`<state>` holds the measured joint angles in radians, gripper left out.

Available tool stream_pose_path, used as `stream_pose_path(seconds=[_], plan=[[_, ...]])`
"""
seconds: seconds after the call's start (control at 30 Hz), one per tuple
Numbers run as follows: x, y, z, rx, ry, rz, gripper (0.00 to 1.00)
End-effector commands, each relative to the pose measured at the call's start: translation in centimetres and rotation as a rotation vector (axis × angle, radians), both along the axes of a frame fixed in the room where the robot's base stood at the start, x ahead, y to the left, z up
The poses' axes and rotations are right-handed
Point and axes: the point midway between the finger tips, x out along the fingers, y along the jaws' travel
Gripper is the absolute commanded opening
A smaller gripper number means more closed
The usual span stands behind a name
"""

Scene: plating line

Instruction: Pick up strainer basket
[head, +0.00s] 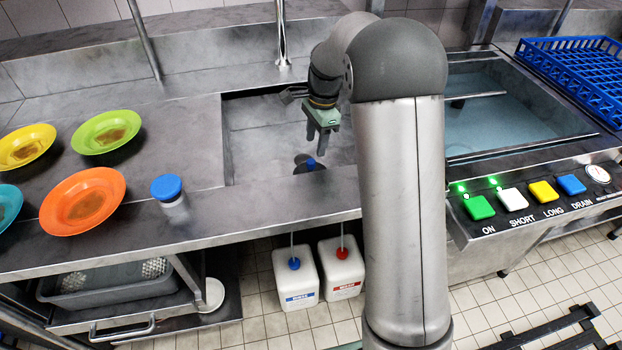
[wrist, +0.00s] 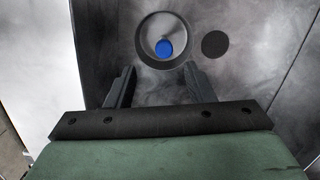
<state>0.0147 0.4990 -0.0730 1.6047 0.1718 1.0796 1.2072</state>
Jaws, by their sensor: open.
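The strainer basket (wrist: 143,58) shows in the wrist view as a round grey cup with a blue knob (wrist: 164,48) at its middle. It sits on the sink floor. In the head view the blue knob (head: 311,163) shows just behind the sink's front edge, which hides part of the basket. My gripper (head: 315,147) points down over the sink, above the basket. In the wrist view my gripper (wrist: 159,70) has its fingers apart with nothing between them, and the basket lies just beyond the fingertips.
A dark round spot (wrist: 215,44) lies beside the basket on the sink floor. The sink (head: 255,130) has steel walls around it. A blue-lidded jar (head: 171,197) and several coloured plates stand on the counter to the left. A water-filled tank (head: 515,115) is to the right.

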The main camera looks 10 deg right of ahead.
Motion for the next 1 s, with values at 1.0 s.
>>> stream_pose_path(seconds=[1.0], plan=[[0.3, 1.5, -10.8, 0.0, -0.001, 0.002, 0.48]])
